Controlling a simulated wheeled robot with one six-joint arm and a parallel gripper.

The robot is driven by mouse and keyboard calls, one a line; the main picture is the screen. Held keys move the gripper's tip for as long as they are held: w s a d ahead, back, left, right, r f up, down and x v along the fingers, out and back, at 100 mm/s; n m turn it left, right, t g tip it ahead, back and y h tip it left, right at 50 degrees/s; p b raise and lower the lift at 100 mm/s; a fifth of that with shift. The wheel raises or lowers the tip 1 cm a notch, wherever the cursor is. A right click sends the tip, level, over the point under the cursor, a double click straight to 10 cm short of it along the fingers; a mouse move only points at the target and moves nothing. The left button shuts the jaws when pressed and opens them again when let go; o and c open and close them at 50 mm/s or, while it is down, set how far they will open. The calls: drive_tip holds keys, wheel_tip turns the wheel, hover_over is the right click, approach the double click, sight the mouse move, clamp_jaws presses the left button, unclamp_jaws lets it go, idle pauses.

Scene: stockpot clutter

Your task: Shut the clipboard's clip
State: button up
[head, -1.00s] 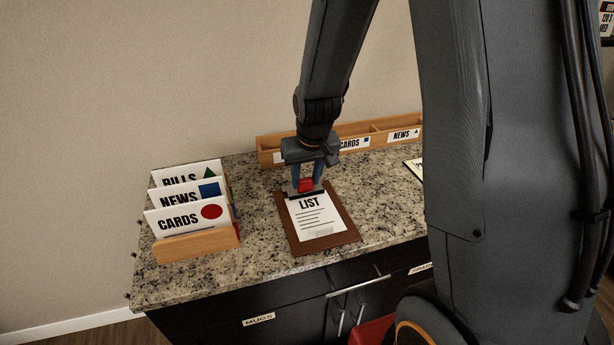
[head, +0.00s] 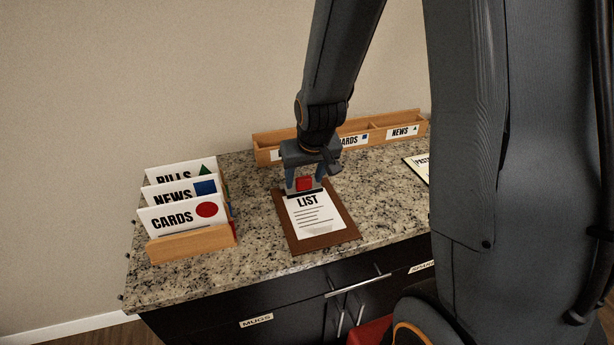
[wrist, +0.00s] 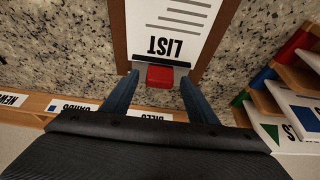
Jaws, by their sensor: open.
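The clipboard (head: 337,232) is a brown board lying flat on the speckled counter with a white LIST sheet (head: 312,216) on it. Its clip, a dark bar with a red tab (head: 304,183), is at the far end of the sheet; it also shows in the wrist view (wrist: 160,76). My gripper (head: 305,188) is over that end of the board, pointing down. Its fingers (wrist: 159,80) are open, one to each side of the red tab, with gaps between. I cannot tell whether the fingertips touch the board, or whether the clip is raised or flat.
A wooden card rack (head: 193,243) with CARDS, NEWS and BILLS cards stands to the left. A long, low wooden sorter (head: 265,142) runs along the wall behind my gripper. Another labelled board or sheet (head: 417,166) lies right, partly behind my arm. Counter in front of the clipboard is bare.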

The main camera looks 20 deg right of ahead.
drive_tip(key=v, duration=0.8)
drive_tip(key=shift+b, duration=0.4)
drive_tip(key=shift+f, duration=0.1)
drive_tip(key=s+f+g, duration=0.1)
drive_tip(key=s, duration=0.3)
drive_tip(key=s+f+g, duration=0.1)
drive_tip(key=s, duration=0.3)
drive_tip(key=s+f+g, duration=0.1)
drive_tip(key=s+f, duration=0.1)
drive_tip(key=s, duration=0.3)
drive_tip(key=shift+s+g, duration=0.1)
drive_tip(key=shift+g, duration=0.2)
